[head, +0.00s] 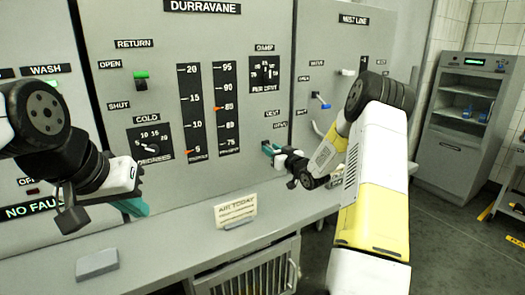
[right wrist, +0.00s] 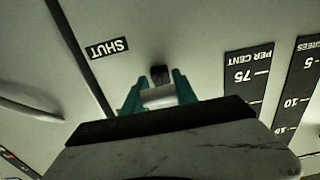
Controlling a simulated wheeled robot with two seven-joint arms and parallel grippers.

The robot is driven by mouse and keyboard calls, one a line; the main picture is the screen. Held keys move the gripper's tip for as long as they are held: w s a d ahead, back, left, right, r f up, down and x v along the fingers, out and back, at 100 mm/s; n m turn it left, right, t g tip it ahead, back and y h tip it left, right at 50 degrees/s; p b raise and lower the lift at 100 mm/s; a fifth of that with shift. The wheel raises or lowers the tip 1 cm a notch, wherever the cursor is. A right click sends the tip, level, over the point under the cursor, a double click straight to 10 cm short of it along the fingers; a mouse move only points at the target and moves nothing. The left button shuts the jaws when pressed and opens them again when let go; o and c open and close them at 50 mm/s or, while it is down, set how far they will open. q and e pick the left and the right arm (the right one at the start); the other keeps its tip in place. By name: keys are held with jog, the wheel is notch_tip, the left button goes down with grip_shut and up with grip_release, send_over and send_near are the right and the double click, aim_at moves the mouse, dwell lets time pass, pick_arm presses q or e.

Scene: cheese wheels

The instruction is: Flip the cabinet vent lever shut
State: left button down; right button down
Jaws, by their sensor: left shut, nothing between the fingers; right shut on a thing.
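The grey cabinet front (head: 250,60) carries a vent label (head: 272,114) with a small label just below it. My right gripper (head: 270,149) is at the panel below these labels. In the right wrist view its teal fingers (right wrist: 158,98) are closed on the pale handle of the vent lever (right wrist: 158,95), whose dark mount (right wrist: 160,73) touches the panel. A SHUT label (right wrist: 109,48) is beside it, upside down. In the head view the lever is hidden by the gripper. My left gripper (head: 133,207) is shut and empty, in front of the cabinet's left part.
A green-handled return lever (head: 140,79) and a blue-tipped water lever (head: 321,101) are on the panel. A ledge holds a paper card (head: 235,210) and a grey block (head: 97,264). A grey cabinet with shelves (head: 462,120) stands at the right.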

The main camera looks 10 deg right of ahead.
dwell(0.8)
jog(key=shift+w+f+t+y, duration=0.1)
jog(key=shift+f+t+y, duration=0.2)
jog(key=shift+f+t, duration=0.4)
jog(key=shift+w+a+f+t+y, duration=0.1)
jog(key=shift+t+y, duration=0.15)
jog(key=shift+t, duration=0.45)
jog(key=shift+w+f+t+y, duration=0.1)
jog(key=shift+t+y, duration=0.15)
jog(key=shift+t, duration=0.45)
jog(key=c, duration=1)
grip_release()
jog(key=shift+o, duration=0.2)
jog(key=shift+s, duration=0.1)
